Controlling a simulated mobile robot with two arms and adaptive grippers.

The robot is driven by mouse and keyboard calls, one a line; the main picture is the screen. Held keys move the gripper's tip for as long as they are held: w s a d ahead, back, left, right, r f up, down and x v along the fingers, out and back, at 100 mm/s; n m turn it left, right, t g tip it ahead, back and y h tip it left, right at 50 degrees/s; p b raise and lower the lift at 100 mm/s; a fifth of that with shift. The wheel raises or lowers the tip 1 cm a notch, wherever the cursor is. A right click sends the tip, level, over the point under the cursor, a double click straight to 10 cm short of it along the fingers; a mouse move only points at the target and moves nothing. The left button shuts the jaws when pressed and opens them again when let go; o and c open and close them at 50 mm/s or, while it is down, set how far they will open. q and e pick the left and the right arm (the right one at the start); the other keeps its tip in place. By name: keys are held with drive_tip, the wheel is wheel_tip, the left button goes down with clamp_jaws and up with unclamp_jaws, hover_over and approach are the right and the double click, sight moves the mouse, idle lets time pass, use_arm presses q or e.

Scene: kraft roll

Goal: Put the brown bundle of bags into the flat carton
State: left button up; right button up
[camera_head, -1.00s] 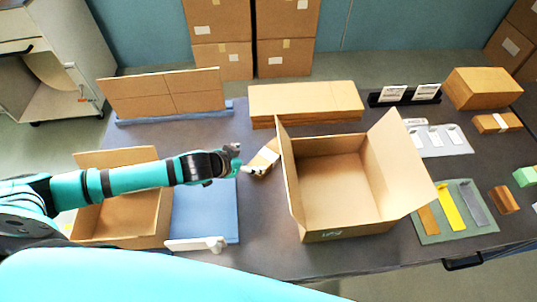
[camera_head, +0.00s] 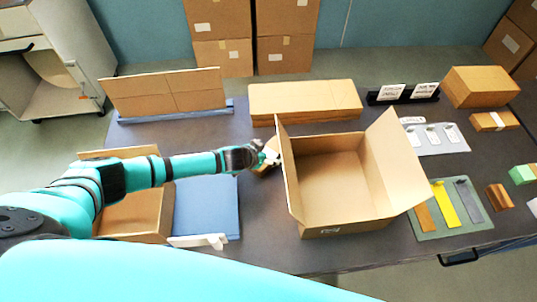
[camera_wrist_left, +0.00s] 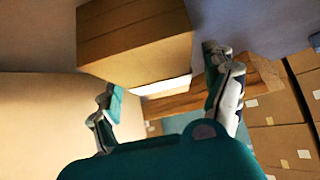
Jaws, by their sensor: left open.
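The brown bundle of bags (camera_head: 262,168) lies on the table just left of the wide open carton (camera_head: 340,185), partly hidden by my left gripper (camera_head: 268,155). In the left wrist view the bundle (camera_wrist_left: 135,45) is a brown block with a white band, close in front of the fingers. My left gripper (camera_wrist_left: 166,98) is open, its fingers apart on either side of the bundle's banded end; I cannot tell whether they touch it. The wide carton has its side flaps raised and looks empty. A smaller open carton (camera_head: 135,215) stands at left, partly behind my arm. My right gripper is not in view.
The wide carton's left flap (camera_head: 288,172) rises close beside my left gripper. A flat brown stack (camera_head: 305,97) lies behind. A blue mat (camera_head: 207,205) lies at left, a green mat with strips (camera_head: 430,230) at right. Bare table shows in front of the bundle.

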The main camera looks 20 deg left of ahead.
use_arm(q)
drive_tip(key=shift+w+f, duration=0.25)
drive_tip(key=shift+f, duration=0.05)
drive_tip(key=c, duration=1.5)
drive_tip(key=shift+r, duration=0.1)
